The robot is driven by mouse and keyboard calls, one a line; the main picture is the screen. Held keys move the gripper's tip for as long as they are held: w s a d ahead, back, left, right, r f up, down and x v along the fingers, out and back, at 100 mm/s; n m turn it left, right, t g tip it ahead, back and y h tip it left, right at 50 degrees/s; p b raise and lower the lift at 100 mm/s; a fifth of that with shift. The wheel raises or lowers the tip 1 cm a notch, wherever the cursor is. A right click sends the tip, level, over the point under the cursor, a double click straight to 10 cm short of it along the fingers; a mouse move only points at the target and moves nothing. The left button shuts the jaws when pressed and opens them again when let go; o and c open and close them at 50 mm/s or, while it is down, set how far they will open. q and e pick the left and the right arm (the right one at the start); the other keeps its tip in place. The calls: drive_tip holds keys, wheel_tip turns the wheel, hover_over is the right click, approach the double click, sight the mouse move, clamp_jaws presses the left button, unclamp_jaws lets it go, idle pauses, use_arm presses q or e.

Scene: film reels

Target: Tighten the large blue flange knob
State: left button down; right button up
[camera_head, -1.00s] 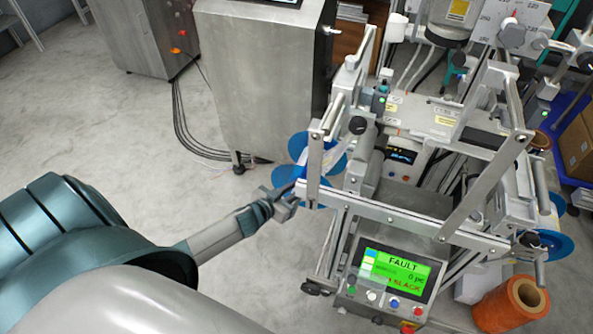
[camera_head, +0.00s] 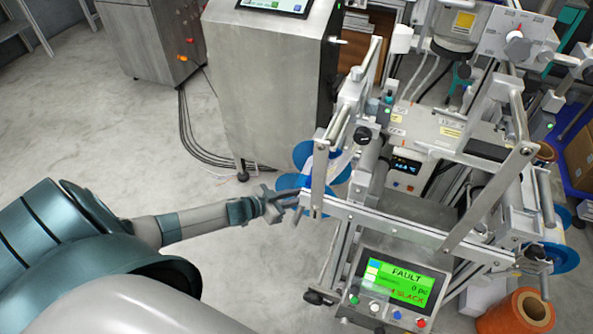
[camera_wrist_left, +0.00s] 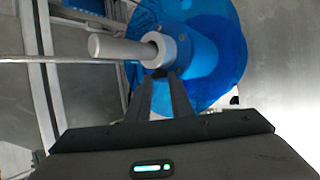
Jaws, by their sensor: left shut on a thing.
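The large blue flange (camera_wrist_left: 218,52) fills the top of the left wrist view, with a blue hub, a grey collar (camera_wrist_left: 168,48) and a pale rod (camera_wrist_left: 118,48) sticking out to the left. My left gripper (camera_wrist_left: 166,82) has its dark fingers close together at the collar's underside, shut on the flange's knob there; the fingers hide most of the knob. In the head view, the blue flanges (camera_head: 308,156) sit at the machine's left side, and my left gripper (camera_head: 290,203) reaches them from the left. My right gripper is not in view.
The machine frame (camera_head: 400,222) stands right of my gripper. A steel cabinet (camera_head: 262,95) stands behind the flanges. An orange reel (camera_head: 515,317) is at lower right. Open floor (camera_head: 110,140) lies to the left.

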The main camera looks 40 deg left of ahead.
use_arm(q)
drive_tip(key=c, duration=1.6)
unclamp_jaws()
drive_tip(key=shift+c, duration=0.2)
drive_tip(key=shift+o, duration=0.4)
drive_tip(key=shift+w+r, duration=0.1)
drive_tip(key=shift+d+n+y, duration=0.1)
drive_tip(key=shift+n+y, duration=0.2)
